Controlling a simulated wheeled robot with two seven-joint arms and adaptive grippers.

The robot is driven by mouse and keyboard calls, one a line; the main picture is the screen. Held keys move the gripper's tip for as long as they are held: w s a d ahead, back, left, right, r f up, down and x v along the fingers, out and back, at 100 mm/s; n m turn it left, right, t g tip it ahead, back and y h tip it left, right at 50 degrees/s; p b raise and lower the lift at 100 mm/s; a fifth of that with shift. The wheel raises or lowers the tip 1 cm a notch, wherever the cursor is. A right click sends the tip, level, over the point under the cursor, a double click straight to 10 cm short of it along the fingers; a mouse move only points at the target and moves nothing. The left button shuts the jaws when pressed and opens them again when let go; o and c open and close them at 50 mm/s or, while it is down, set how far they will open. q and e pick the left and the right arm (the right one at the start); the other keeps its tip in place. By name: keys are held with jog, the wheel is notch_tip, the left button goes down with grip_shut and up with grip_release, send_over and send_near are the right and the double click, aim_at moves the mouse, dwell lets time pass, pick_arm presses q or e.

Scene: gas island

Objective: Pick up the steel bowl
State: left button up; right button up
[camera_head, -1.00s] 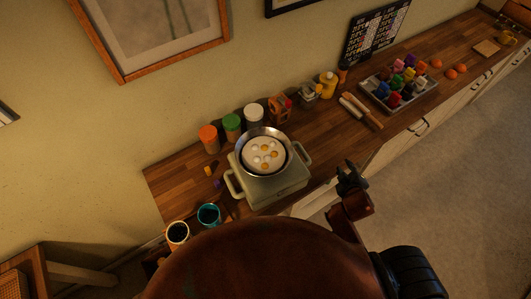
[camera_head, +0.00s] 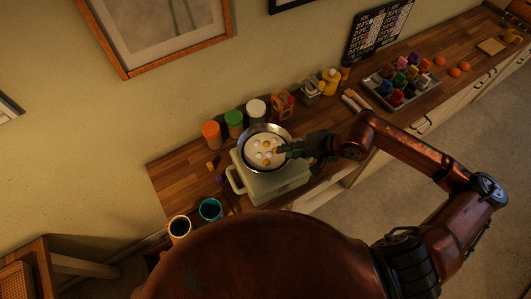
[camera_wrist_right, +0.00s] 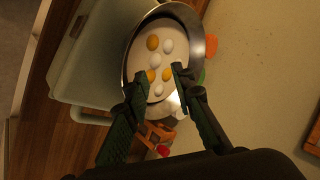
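The steel bowl (camera_head: 264,128) is round and shiny, with several white and brownish-yellow eggs (camera_head: 262,152) inside. It stands on a pale green box (camera_head: 262,186) with side handles, on the wooden counter. My right gripper (camera_head: 284,150) reaches in from the right, at the bowl's right side, and covers part of that rim. In the right wrist view the bowl (camera_wrist_right: 192,28) lies ahead of my open right gripper (camera_wrist_right: 158,80). Its two fingers are apart and overlap the bowl's near part, with eggs showing between them. Contact with the rim cannot be told. My left gripper is not in view.
Jars with orange (camera_head: 211,130), green and white lids stand behind the bowl. Two cups (camera_head: 210,209) stand at the counter's front left. A tray of colourful items (camera_head: 400,90) is to the right. Some bare counter (camera_head: 175,180) shows at the left.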

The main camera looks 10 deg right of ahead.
jog(key=w+d+f, duration=0.1)
jog(key=f, duration=0.1)
jog(key=w+d+f+n+h+p, duration=0.1)
jog(key=w+f, duration=0.1)
jog(key=w+d+f+h+p, duration=0.1)
jog(key=f, duration=0.2)
jog(key=shift+w, duration=0.4)
jog(key=shift+w+a+f, duration=0.15)
jog(key=shift+f, duration=0.3)
jog(key=shift+c, duration=0.7)
grip_shut()
jog(key=shift+r, duration=0.1)
